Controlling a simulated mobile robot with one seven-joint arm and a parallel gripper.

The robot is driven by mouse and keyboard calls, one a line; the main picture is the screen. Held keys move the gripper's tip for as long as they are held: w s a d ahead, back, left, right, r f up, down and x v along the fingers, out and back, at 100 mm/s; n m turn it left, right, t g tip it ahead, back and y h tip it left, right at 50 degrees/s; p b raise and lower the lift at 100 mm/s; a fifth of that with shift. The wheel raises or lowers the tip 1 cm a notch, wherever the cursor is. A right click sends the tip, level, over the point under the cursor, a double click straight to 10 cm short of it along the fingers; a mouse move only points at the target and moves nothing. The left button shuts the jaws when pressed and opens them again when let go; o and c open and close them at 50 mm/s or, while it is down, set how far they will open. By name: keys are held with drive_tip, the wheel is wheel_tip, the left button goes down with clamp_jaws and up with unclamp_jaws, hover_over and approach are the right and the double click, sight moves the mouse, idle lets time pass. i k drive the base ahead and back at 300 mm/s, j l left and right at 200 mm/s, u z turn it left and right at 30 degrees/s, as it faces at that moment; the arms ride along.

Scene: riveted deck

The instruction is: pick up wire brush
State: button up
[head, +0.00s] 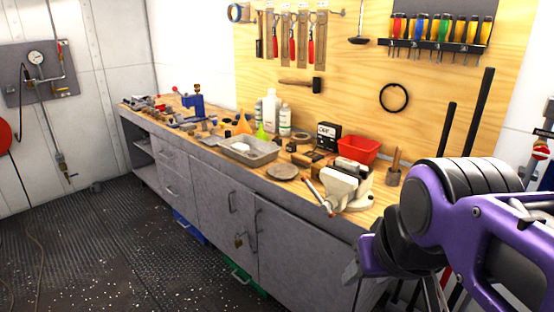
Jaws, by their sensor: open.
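I cannot pick out the wire brush with certainty. Small brown and dark items (308,158) lie on the wooden bench top (225,150) between the grey tray and the red bin; they are too small to tell apart. My gripper (353,272) is at the lower right, in front of the bench's cabinet doors and below the bench top. It is open, apart from everything on the bench, and holds nothing that I can see. My purple and black arm partly hides it and covers the bench's right end.
A grey tray (232,153), white bottles (270,110), a red bin (357,150) and a white vise (345,188) crowd the bench. The vise's handle sticks out over the front edge. Tools hang on the wooden wall panel (350,75). The dark floor (90,240) at left is mostly clear.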

sight(302, 161)
drive_tip(key=i+j+z, duration=0.4)
drive_tip(key=i+j, duration=0.2)
drive_tip(key=i+j+z, duration=0.2)
drive_tip(key=j, duration=0.2)
drive_tip(key=j+z, duration=0.2)
drive_tip(key=j, duration=0.15)
drive_tip(key=i+j+z, duration=0.2)
drive_tip(key=j, duration=0.25)
drive_tip(key=j+z, duration=0.15)
drive_tip(key=j, duration=0.25)
